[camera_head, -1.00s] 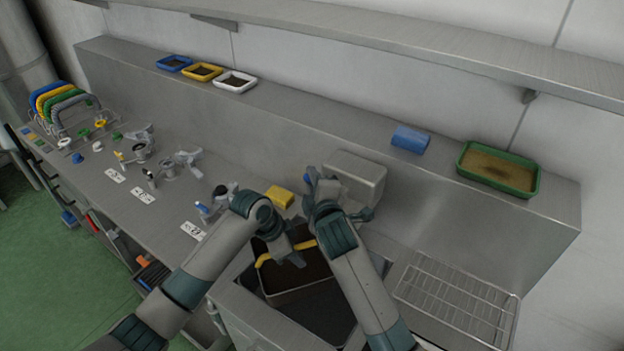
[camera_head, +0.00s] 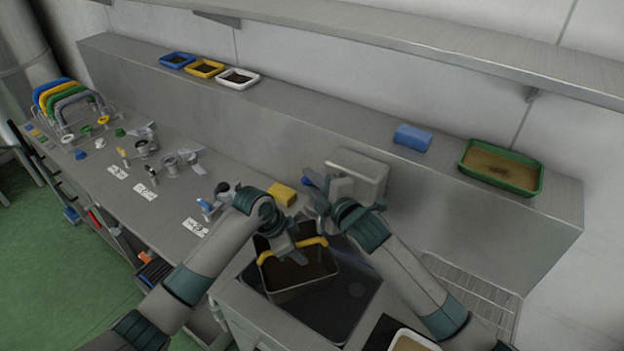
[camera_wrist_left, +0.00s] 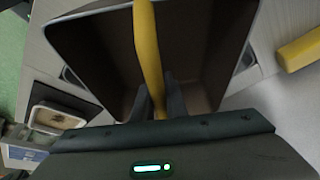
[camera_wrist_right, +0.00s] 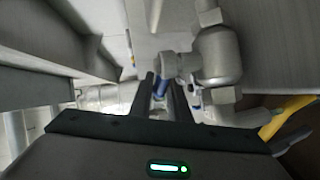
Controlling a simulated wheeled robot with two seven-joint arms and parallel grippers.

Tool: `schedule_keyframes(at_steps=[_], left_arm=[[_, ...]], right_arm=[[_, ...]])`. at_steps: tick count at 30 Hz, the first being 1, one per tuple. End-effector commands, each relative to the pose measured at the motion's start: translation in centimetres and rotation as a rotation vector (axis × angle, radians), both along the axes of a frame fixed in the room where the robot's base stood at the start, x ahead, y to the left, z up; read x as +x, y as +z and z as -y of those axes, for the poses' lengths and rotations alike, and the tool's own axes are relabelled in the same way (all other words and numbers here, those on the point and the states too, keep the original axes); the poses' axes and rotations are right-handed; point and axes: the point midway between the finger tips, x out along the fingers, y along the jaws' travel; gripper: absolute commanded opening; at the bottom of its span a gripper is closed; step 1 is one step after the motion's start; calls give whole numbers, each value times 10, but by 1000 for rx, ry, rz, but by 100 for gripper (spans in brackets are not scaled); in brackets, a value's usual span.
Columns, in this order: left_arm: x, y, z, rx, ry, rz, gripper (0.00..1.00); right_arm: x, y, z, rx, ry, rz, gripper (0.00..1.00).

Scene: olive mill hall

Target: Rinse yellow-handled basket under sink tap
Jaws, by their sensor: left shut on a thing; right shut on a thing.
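The basket (camera_head: 300,291), a dark-lined metal box with a yellow handle (camera_head: 318,241), is inside the sink (camera_head: 352,287). My left gripper (camera_head: 297,246) is shut on the yellow handle; the left wrist view shows the handle (camera_wrist_left: 147,45) between the fingers, with the basket's brown interior (camera_wrist_left: 205,50) beyond. I cannot tell whether the basket touches the sink floor. My right gripper (camera_head: 316,190) is behind the sink, shut on a small blue part (camera_wrist_right: 161,86) that looks like the tap's lever. The tap spout is mostly hidden by my right arm, and no water is visible.
A wire rack (camera_head: 480,300) is to the right, partly behind my right arm. A white-rimmed tray (camera_head: 408,338) is at the front.

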Motion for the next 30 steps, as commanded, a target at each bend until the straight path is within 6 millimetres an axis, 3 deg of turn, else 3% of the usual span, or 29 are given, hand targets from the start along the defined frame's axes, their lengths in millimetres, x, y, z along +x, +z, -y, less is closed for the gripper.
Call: schedule_keyframes(at_steps=[9, 10, 12, 23, 30], left_arm=[[0, 1, 0, -1, 0, 1, 0], [0, 1, 0, -1, 0, 1, 0], [0, 1, 0, -1, 0, 1, 0], [0, 1, 0, -1, 0, 1, 0], [0, 1, 0, -1, 0, 1, 0]], right_arm=[[-1, -2, 0, -1, 4, -5, 0], [-1, -2, 0, -2, 4, -5, 21], [-1, -2, 0, -1, 4, -4, 31], [-2, -1, 1, 0, 3, -2, 31], [-14, 2, 8, -1, 4, -1, 31]])
